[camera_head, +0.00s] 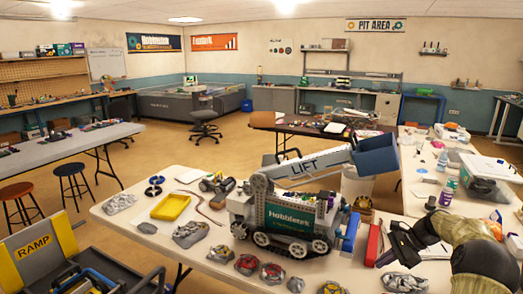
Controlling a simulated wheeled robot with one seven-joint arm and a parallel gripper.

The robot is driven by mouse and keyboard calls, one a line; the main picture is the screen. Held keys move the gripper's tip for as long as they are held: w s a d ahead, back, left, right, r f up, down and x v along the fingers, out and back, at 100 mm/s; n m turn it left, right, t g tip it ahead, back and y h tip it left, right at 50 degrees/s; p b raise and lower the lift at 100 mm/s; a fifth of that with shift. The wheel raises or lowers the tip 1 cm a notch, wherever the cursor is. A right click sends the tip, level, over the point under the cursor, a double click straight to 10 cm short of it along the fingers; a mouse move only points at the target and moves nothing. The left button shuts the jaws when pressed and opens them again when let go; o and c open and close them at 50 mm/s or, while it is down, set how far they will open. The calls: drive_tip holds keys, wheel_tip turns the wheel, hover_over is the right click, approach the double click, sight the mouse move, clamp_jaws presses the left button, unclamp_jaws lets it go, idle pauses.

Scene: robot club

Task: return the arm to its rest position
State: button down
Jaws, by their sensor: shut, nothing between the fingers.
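My gripper (391,250) shows at the lower right, dark and shut with nothing in it. It is over the right part of the near white table (130,222), to the right of a red bar-shaped object (373,244). I cannot tell whether it touches the table or the things there. My olive and black arm reaches in from the right edge and hides part of the table.
A tracked robot model (290,218) stands mid-table, its "LIFT" boom (312,163) and blue bucket (376,156) rising left of my gripper. Bagged parts and a yellow tray (171,207) lie around it. A clear bin (488,178) stands at right. Open floor lies beyond the table.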

drive_tip(key=s+a+r+n+g+h+p, duration=0.15)
drive_tip(key=s+a+n, duration=0.25)
drive_tip(key=a, duration=0.4)
drive_tip(key=s+a+r+n+h+p, duration=0.1)
drive_tip(key=s+a+r+n+h, duration=0.25)
drive_tip(key=a, duration=0.35)
drive_tip(key=s+a+r+n+t+h+p, duration=0.1)
drive_tip(key=s+a+n, duration=0.3)
drive_tip(key=s, duration=0.6)
drive_tip(key=s+a+r+n+t+h+p, duration=0.1)
drive_tip(key=s+a+n, duration=0.3)
drive_tip(key=s, duration=0.5)
drive_tip(key=shift+s+a+r+n, duration=0.35)
drive_tip(key=shift+a+n, duration=0.05)
drive_tip(key=shift+n, duration=0.75)
